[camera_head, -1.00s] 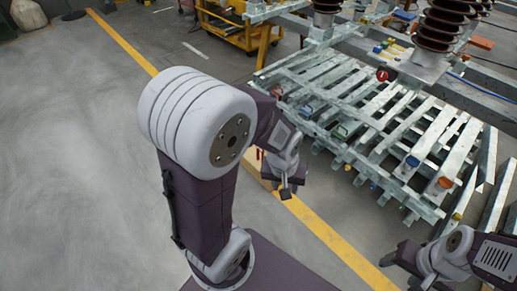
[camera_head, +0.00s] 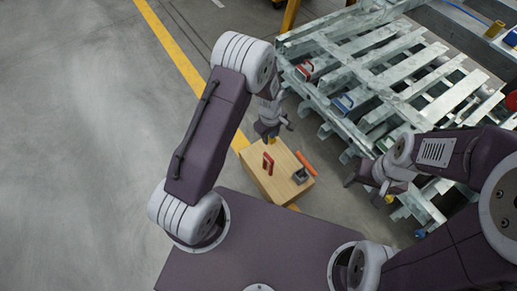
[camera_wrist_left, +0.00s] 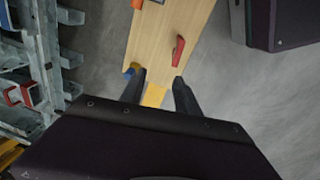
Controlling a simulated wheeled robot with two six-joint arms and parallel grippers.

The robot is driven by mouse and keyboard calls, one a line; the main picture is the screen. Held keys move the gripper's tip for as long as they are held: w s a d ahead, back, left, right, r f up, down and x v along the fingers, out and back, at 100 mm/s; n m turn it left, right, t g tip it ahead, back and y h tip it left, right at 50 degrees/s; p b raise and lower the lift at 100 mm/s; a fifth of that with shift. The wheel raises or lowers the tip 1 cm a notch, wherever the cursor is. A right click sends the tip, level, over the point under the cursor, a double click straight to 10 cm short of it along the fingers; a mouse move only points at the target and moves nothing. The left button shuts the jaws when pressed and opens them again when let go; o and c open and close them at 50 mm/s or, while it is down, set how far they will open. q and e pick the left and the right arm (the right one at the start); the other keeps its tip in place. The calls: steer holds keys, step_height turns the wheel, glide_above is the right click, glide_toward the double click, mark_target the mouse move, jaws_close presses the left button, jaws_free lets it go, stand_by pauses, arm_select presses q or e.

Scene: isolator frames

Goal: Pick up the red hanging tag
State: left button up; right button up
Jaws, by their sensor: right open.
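A round red piece (camera_head: 511,101) shows at the right edge of the head view, partly cut off; it may be the red hanging tag, but I cannot tell. A small red piece (camera_head: 268,163) stands on the wooden box (camera_head: 262,184); it also shows in the left wrist view (camera_wrist_left: 178,50). My left gripper (camera_head: 271,131) is just above the box's far edge, apart from that red piece. In the left wrist view its fingers (camera_wrist_left: 159,92) are spread with nothing between them. My right gripper (camera_head: 373,187) is open and empty, beside the metal frame, right of the box.
The grey slatted metal frame (camera_head: 385,70) fills the upper right, with a red piece (camera_head: 305,70) and a blue piece (camera_head: 343,102) on it. An orange bar (camera_head: 305,163) and a dark block (camera_head: 300,176) lie on the box. The floor at left is clear.

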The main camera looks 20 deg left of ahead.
arm_select(q)
steer(key=b, duration=0.1)
glide_above(268, 156)
steer(key=w, duration=0.2)
step_height(268, 156, down, 6)
steer(key=shift+g, duration=0.6)
steer(key=s+f+b, duration=0.2)
steer(key=f, duration=0.1)
steer(key=shift+s+a+f, duration=0.1)
steer(key=shift+s+f, duration=0.05)
steer(key=shift+f, duration=0.2)
step_height(268, 156, down, 4)
steer(key=b, duration=0.3)
steer(key=shift+r, duration=0.25)
steer(key=f+b, duration=0.5)
steer(key=shift+d+f, duration=0.2)
steer(key=shift+d, duration=0.1)
steer(key=shift+r, duration=0.2)
jaws_close()
arm_select(e)
step_height(268, 156, down, 12)
steer(key=shift+w+a, duration=0.15)
steer(key=shift+w, duration=0.25)
